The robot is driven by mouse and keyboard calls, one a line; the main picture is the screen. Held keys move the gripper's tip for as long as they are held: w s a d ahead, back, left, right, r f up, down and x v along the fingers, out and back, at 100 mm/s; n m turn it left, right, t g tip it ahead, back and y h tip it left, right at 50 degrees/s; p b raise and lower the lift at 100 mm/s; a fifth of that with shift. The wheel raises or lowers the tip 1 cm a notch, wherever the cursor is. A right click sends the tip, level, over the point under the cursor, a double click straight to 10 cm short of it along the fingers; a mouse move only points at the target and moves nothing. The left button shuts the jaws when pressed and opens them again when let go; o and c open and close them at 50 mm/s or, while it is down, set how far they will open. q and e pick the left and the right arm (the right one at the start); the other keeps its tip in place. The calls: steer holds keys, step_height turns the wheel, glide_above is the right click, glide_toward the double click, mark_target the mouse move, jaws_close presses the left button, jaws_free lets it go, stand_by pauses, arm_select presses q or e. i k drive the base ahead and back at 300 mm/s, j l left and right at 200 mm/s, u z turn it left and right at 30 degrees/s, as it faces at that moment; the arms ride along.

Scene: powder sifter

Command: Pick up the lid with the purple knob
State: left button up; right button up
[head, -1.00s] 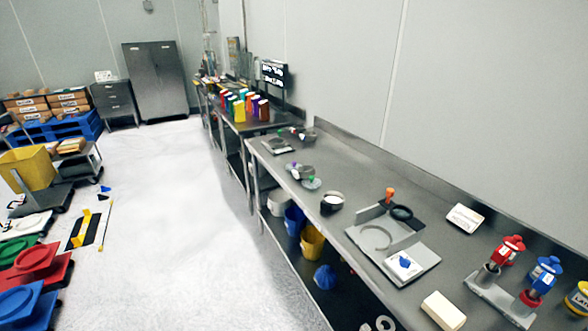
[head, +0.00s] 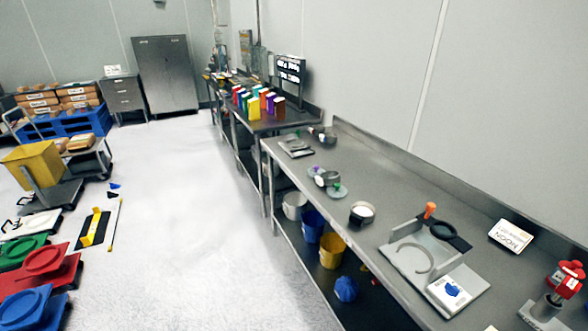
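Small round lids lie by a metal bowl (head: 328,179) on the long steel table. One lid (head: 337,193) has a green knob and lies at the bowl's near side. More small round pieces (head: 326,137) stand farther back, also too small to tell. Neither of my grippers is in view.
A white-topped dark container (head: 362,213) and a grey fixture with an orange knob (head: 430,210) stand nearer on the table. Buckets, including a yellow one (head: 332,250), are on the shelf below. The white floor (head: 190,220) left of the table is clear.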

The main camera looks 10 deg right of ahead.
mark_target(315, 171)
steer(key=i+j+u, duration=0.35)
steer(key=i+u, duration=0.55)
steer(key=i, duration=0.6)
steer(key=i+j+z, duration=0.1)
steer(key=i+z, duration=0.15)
steer(key=i+j+z, duration=0.25)
steer(key=i, duration=0.2)
steer(key=i+j+z, duration=0.1)
steer(key=z, duration=0.35)
steer(key=i+j+z, duration=0.2)
steer(key=z, duration=0.25)
steer(key=i+j+z, duration=0.25)
steer(key=z, duration=0.15)
steer(key=i+j+z, duration=0.1)
steer(key=j+z, duration=0.15)
steer(key=z, duration=0.2)
steer(key=j+z, duration=0.35)
steer(key=i+j+z, duration=0.1)
steer(key=j+z, duration=0.55)
steer(key=j, duration=0.2)
